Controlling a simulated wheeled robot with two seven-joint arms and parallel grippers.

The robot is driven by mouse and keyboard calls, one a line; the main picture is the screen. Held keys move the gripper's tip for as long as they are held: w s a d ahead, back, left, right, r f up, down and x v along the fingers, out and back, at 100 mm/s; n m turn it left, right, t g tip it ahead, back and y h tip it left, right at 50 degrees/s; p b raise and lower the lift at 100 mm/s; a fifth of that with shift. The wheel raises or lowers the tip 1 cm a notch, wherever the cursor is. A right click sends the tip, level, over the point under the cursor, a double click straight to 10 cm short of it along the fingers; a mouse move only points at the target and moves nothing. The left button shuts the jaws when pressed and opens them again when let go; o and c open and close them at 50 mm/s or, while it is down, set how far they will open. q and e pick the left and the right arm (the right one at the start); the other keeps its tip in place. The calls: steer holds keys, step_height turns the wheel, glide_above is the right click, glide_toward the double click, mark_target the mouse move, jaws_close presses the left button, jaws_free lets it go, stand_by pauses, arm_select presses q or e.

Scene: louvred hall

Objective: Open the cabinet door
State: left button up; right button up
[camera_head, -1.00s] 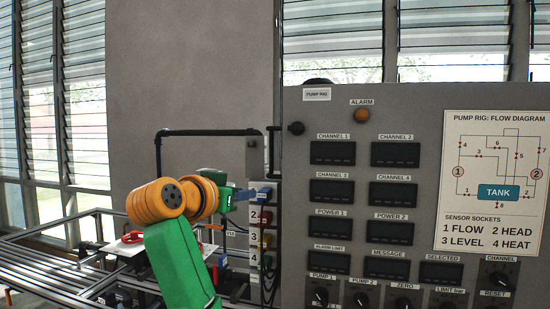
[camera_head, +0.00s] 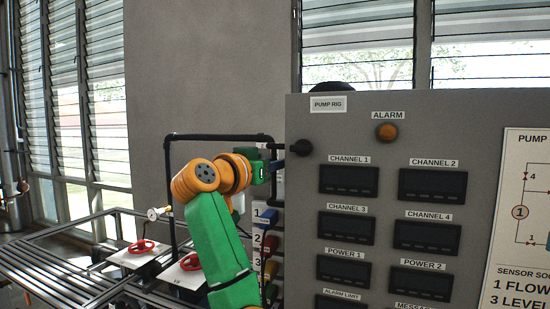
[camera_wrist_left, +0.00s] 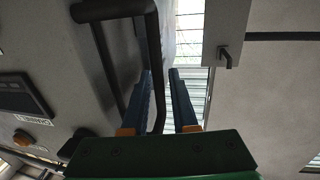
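The grey cabinet labelled PUMP RIG (camera_head: 390,105) fills the right of the head view, its front panel looking closed. A black bar handle with bent ends stands at its left edge; it also shows in the left wrist view (camera_wrist_left: 157,110). My left gripper (camera_head: 274,166) is at this handle. In the left wrist view my left gripper's blue fingers (camera_wrist_left: 160,76) are apart, with the bar between them. The bar lies nearer the left finger, with a gap to the right finger; I cannot tell whether it touches. My right gripper is not in view.
A black knob (camera_head: 302,147) and an orange alarm lamp (camera_head: 387,132) are on the panel. Coloured numbered plugs (camera_head: 268,242) sit just below my gripper. Red handwheels (camera_head: 141,246) and a metal frame (camera_head: 45,262) are at the left. A black pipe (camera_head: 215,136) runs behind my arm.

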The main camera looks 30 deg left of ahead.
arm_select(q)
steer(key=shift+w+f, duration=0.1)
steer(key=shift+w, duration=0.1)
steer(key=shift+c, duration=0.9)
jaws_close()
steer(key=shift+s+r, duration=0.2)
steer(key=shift+s, duration=0.1)
steer(key=shift+w, duration=0.2)
